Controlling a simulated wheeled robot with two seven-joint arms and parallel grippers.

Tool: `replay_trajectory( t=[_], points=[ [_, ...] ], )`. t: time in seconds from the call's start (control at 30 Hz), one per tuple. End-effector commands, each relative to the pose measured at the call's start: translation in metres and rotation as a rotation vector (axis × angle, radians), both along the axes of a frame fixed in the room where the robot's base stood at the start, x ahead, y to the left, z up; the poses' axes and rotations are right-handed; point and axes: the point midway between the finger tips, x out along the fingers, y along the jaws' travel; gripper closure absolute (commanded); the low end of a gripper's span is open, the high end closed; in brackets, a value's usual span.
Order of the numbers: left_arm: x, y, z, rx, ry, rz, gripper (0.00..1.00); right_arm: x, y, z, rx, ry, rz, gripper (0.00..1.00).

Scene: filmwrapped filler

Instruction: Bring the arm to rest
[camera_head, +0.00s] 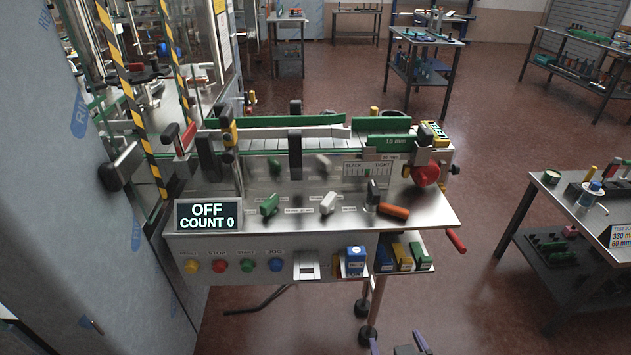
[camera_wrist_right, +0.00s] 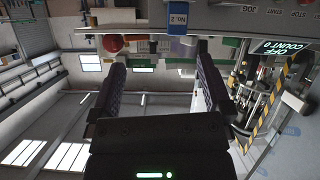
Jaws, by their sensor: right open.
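My right gripper (camera_head: 400,346) shows at the bottom edge of the head view, with only its fingertips in sight. It is in front of and below the machine's front panel (camera_head: 325,245). In the right wrist view, the two dark fingers of the right gripper (camera_wrist_right: 160,80) stand wide apart with nothing between them. The rest of the right arm is hidden below the head view. My left gripper is not in view.
The filler machine shows a display (camera_head: 208,215) reading OFF, COUNT 0. A blue box (camera_head: 355,260) sits at its front, beside a small shelf (camera_head: 424,268) of boxes. A red-tipped handle (camera_head: 456,240) juts out at right. A side table (camera_head: 600,262) stands right, with open floor between.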

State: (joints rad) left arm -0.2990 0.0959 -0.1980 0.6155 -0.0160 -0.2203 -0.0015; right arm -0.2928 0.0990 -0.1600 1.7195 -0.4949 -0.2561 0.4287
Motion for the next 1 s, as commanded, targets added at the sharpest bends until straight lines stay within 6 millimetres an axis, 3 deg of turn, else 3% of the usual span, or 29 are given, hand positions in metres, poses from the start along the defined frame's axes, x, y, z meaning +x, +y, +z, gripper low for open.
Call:
replay_trajectory(
  t=[0.27,0.47,0.57,0.77,0.87,1.0],
  points=[
    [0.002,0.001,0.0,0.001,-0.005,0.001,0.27,0.001,-0.062,0.002,-0.237,0.0,0.079,0.0],
    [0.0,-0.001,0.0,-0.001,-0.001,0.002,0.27,0.007,-0.124,0.02,-0.482,0.001,0.161,0.0],
    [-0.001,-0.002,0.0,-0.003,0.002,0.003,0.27,-0.011,-0.147,-0.018,-0.498,0.123,0.14,0.0],
    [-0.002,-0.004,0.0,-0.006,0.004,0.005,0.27,-0.07,-0.204,-0.095,-0.539,0.412,0.084,0.0],
    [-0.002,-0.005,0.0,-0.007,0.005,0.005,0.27,-0.118,-0.237,-0.13,-0.56,0.584,0.048,0.0],
    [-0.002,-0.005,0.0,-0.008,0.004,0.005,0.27,-0.206,-0.286,-0.166,-0.585,0.854,-0.02,0.0]
  ],
)
